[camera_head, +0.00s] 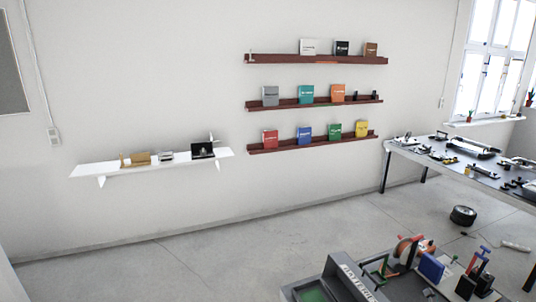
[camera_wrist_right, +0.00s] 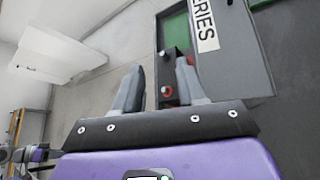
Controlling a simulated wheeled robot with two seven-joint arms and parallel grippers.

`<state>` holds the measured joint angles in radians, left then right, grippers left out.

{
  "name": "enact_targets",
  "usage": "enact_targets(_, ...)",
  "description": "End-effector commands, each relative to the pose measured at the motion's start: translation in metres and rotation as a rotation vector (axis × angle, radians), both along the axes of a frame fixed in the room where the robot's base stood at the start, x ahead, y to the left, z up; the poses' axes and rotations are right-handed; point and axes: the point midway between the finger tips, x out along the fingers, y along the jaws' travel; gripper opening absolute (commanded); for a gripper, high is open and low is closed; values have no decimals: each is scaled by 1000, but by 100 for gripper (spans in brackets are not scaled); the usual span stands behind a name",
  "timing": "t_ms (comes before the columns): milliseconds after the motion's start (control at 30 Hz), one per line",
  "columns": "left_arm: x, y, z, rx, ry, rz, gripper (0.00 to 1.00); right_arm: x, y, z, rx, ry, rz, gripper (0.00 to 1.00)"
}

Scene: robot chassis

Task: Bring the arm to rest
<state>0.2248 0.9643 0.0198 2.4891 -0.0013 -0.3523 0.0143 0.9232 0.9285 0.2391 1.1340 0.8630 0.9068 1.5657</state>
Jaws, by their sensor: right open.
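My right gripper (camera_wrist_right: 160,66) shows in the right wrist view, with its two grey fingers apart and nothing between them that it holds. Beyond the fingertips is a grey bin (camera_wrist_right: 240,55) with a white label ending in "RIES" and a green panel. Dark cylinders with a red end show just beyond and between the fingers; I cannot tell how far off they are. The same bin (camera_head: 345,278) shows at the bottom of the head view. Neither of my arms shows in the head view, and my left gripper is in no view.
Several tools and a blue box (camera_head: 431,267) stand right of the bin. A workbench (camera_head: 445,165) with parts is at the right, a black wheel (camera_head: 463,215) on the floor beside it. A white shelf (camera_head: 95,170) and red-brown shelves (camera_head: 290,148) are on the wall. The middle floor is clear.

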Motion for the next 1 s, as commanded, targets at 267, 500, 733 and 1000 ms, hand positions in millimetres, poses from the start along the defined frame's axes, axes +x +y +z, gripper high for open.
enact_targets(267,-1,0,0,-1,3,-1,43,-21,104,-81,-295,60,324,40)
enact_targets(500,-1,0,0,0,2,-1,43,-107,236,-158,-733,-46,978,40)
enact_targets(733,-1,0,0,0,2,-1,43,-210,319,-180,-1055,-403,1641,40)
enact_targets(1000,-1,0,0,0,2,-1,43,-305,371,-163,-1223,-943,2145,40)
